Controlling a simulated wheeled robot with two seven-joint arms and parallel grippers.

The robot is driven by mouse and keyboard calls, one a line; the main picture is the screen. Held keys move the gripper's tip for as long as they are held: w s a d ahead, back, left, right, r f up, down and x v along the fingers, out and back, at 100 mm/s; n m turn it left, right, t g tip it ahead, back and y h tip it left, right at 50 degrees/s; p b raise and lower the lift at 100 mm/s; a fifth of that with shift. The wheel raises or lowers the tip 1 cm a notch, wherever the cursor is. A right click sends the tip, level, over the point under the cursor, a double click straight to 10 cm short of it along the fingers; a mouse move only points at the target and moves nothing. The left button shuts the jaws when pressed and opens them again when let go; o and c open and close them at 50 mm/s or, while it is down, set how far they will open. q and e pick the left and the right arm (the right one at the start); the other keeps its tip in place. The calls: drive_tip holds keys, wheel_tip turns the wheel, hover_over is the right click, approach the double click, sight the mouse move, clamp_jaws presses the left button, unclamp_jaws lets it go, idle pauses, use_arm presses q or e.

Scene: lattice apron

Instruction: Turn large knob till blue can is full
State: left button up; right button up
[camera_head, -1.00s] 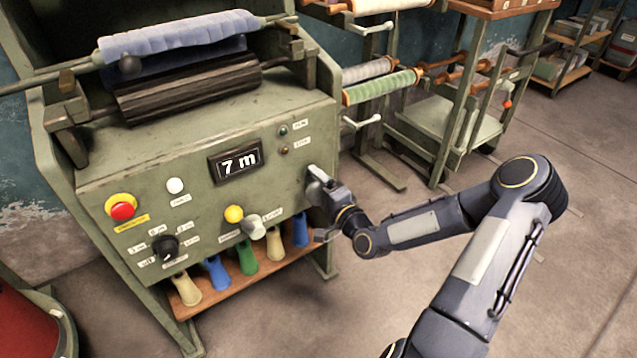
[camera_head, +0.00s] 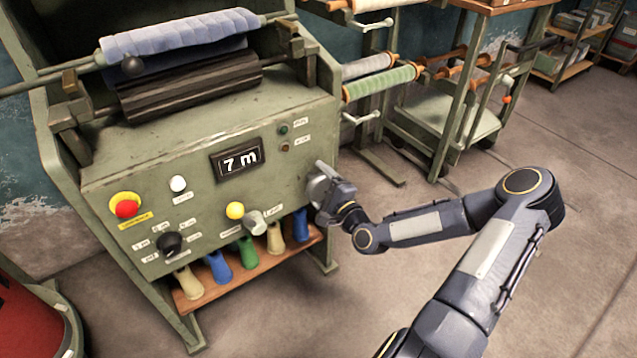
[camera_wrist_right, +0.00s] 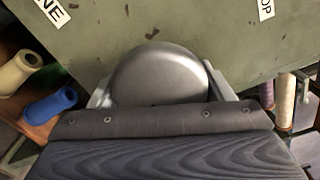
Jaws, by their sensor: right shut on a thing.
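A large round grey knob (camera_wrist_right: 158,75) sits on the front of the green machine (camera_head: 140,192). My right gripper (camera_head: 323,186) is at the right end of this front panel. In the right wrist view its fingers (camera_wrist_right: 160,92) are on both sides of the knob, shut on it. In the head view the gripper mostly hides the knob. The display (camera_head: 237,160) on the panel reads "7 m". I cannot make out a blue can. My left gripper is not in view.
The panel also has a red button (camera_head: 126,208), a black dial (camera_head: 169,243), a yellow button (camera_head: 235,210) and a smaller grey knob (camera_head: 254,222). Coloured cones stand on a wooden shelf (camera_head: 245,275) below. A red container (camera_head: 28,325) is at lower left. Spool racks stand behind.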

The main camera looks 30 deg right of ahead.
sight(325, 190)
drive_tip(key=shift+f, duration=0.1)
drive_tip(key=o, duration=1)
drive_tip(key=shift+s, duration=0.15)
drive_tip(key=s, duration=0.2)
drive_tip(key=s+p, duration=0.1)
drive_tip(key=s, duration=0.4)
drive_tip(key=shift+s+d, duration=0.3)
